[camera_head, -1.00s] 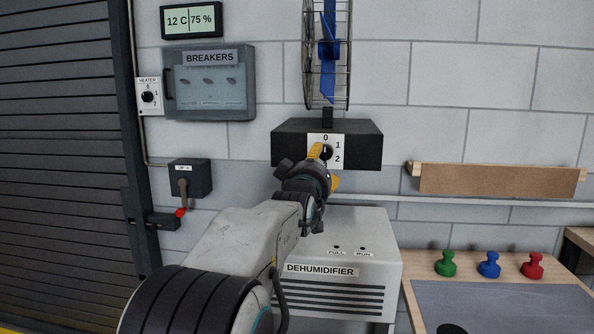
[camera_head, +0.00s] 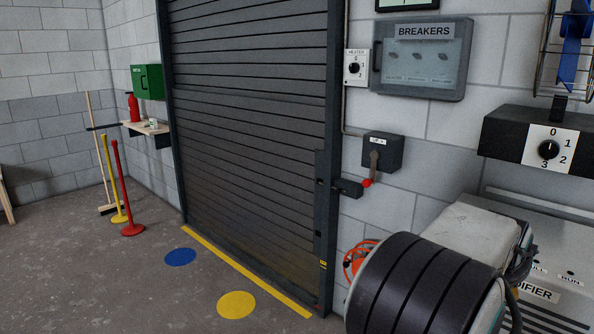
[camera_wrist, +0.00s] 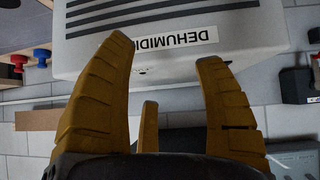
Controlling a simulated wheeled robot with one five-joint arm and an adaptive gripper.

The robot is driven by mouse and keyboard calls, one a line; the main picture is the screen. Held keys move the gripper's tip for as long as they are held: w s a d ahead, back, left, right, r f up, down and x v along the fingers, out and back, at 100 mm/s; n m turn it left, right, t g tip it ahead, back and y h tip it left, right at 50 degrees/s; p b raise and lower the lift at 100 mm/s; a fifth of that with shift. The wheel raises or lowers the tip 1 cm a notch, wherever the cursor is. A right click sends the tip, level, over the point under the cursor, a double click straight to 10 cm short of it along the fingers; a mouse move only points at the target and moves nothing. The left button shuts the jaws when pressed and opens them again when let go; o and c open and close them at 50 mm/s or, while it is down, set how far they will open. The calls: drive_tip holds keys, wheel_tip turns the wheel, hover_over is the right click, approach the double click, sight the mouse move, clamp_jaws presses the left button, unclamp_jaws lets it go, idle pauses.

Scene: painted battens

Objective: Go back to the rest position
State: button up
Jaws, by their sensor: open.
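My gripper (camera_wrist: 162,62) shows in the wrist view with its yellow fingers spread and nothing between them. It faces the white dehumidifier (camera_wrist: 230,35), which appears upside down there. In the head view my arm is at the lower right, in front of the dehumidifier (camera_head: 577,245); the gripper itself is not visible there. The fan's black control box (camera_head: 500,135) has a round knob (camera_head: 548,149) with marks 0 to 3, and no finger is on it. The knob's exact setting is hard to read.
A grey roller shutter (camera_head: 250,130) fills the middle. Beside it are a lever switch (camera_head: 382,152), the breakers box (camera_head: 425,65) and a heater dial (camera_head: 354,68). Red (camera_head: 122,190) and yellow (camera_head: 109,180) posts stand at left.

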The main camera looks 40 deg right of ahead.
drive_tip(key=w+a+f+y+p, duration=0.1)
drive_tip(key=w+a+f+y, duration=0.15)
drive_tip(key=a, duration=0.45)
drive_tip(key=w+a+f+n+y, duration=0.1)
drive_tip(key=w+a+f+y, duration=0.15)
drive_tip(key=a, duration=0.55)
drive_tip(key=w+a+f+y+p, duration=0.1)
drive_tip(key=w+a+f+y, duration=0.2)
drive_tip(key=a, duration=0.4)
drive_tip(key=w+a+r+n+t+p, duration=0.1)
drive_tip(key=w+a+r+n+p, duration=0.1)
drive_tip(key=a+n, duration=0.3)
drive_tip(key=w+a+r+n+t+y+p, duration=0.1)
drive_tip(key=w+a+r+n+p, duration=0.2)
drive_tip(key=a, duration=1)
drive_tip(key=w+a+r+n+t+p, duration=0.1)
drive_tip(key=w+a+r+n+p, duration=0.1)
drive_tip(key=w+a+n, duration=0.3)
drive_tip(key=a+r+n, duration=0.1)
drive_tip(key=a+n, duration=0.1)
drive_tip(key=a, duration=0.2)
drive_tip(key=shift+w+a+t+y+p, duration=0.2)
drive_tip(key=shift+w+t+y+p, duration=0.05)
drive_tip(key=shift+t+y+p, duration=0.1)
drive_tip(key=shift+d, duration=0.1)
